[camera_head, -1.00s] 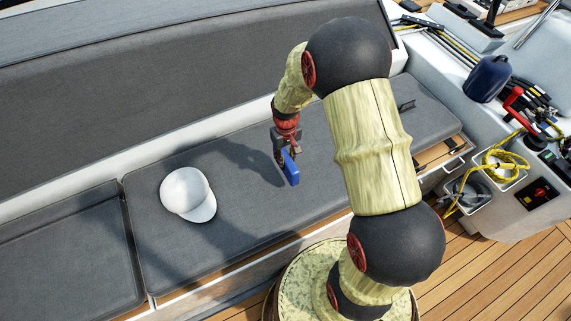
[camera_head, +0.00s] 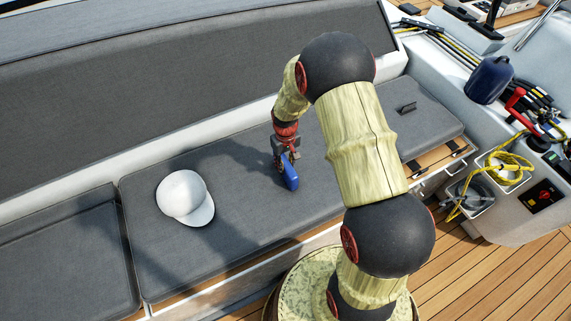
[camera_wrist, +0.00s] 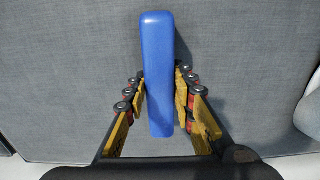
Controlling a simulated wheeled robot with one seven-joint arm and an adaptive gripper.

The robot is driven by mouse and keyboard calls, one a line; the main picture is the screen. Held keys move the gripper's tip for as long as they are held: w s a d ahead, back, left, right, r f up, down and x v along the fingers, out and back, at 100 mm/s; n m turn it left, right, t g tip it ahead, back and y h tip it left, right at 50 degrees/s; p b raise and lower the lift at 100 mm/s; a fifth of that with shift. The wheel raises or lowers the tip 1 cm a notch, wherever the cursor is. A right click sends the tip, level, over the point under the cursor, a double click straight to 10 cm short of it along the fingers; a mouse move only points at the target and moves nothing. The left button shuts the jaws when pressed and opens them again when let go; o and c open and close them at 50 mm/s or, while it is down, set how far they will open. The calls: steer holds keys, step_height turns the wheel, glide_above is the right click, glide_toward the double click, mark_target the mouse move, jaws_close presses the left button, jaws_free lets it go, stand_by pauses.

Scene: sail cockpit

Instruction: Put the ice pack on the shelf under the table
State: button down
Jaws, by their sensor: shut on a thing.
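The ice pack (camera_head: 290,174) is a slim blue block. My gripper (camera_head: 283,160) is shut on it above or at the grey bench cushion (camera_head: 240,210); I cannot tell whether the pack touches the cushion. In the wrist view the ice pack (camera_wrist: 158,70) stands on edge between the two fingers of my gripper (camera_wrist: 160,95), its far end reaching past the fingertips. No table or shelf under it can be made out in these views.
A white cap (camera_head: 185,198) lies on the cushion to the left. At right are a blue jug (camera_head: 489,79), yellow rope (camera_head: 505,165) and a red handle (camera_head: 516,101). Wooden deck (camera_head: 480,270) is clear.

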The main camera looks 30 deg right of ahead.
steer(key=c, duration=1.5)
jaws_free()
steer(key=shift+r, duration=0.1)
